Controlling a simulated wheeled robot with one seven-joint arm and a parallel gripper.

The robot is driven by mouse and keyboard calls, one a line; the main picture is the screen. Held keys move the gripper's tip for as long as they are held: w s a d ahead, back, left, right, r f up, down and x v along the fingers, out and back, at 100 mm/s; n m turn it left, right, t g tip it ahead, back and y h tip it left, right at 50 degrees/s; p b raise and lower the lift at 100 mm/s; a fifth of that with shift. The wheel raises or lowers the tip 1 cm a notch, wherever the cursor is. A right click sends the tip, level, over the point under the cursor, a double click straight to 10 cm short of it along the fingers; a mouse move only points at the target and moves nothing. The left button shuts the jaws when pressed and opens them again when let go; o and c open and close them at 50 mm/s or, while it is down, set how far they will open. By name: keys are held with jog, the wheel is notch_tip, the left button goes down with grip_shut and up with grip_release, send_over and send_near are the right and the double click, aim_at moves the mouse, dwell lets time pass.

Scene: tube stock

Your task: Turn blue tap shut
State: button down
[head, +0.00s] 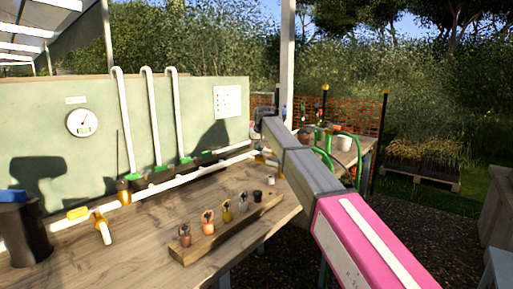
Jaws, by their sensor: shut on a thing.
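A small blue piece (12,196) shows at the far left edge, on top of a dark upright cylinder (24,234). I cannot tell for sure whether it is the handle of the blue tap. My arm reaches in from the lower right, pink then grey, towards the right end of the workbench. I cannot make out my gripper's fingers or what they hold; the arm hides that area. A white pipe (185,173) runs along the bench, with a yellow handle (78,212) and a brass fitting (101,228) near its left end.
A wooden strip (184,257) holding several small coloured tap-like parts lies on the workbench (145,257). A pale green panel with a round gauge (81,123) and several bent white pipes (150,115) stands behind. A second table (353,157) is beyond my arm.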

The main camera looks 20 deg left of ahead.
jog(key=shift+w+d+m+h, duration=0.1)
jog(key=shift+d+m+h, duration=0.6)
jog(key=shift+m, duration=1.1)
jog(key=shift+w+d+m+h, duration=0.1)
jog(key=shift+d+m+h, duration=0.6)
jog(key=shift+m, duration=1.1)
jog(key=shift+d+m+h, duration=0.65)
jog(key=shift+m+h, duration=0.05)
jog(key=shift+m, duration=1.1)
jog(key=c, duration=1)
grip_release()
jog(key=shift+c, duration=0.2)
jog(key=v, duration=1)
jog(key=shift+s+r, duration=0.3)
jog(key=shift+s, duration=0.05)
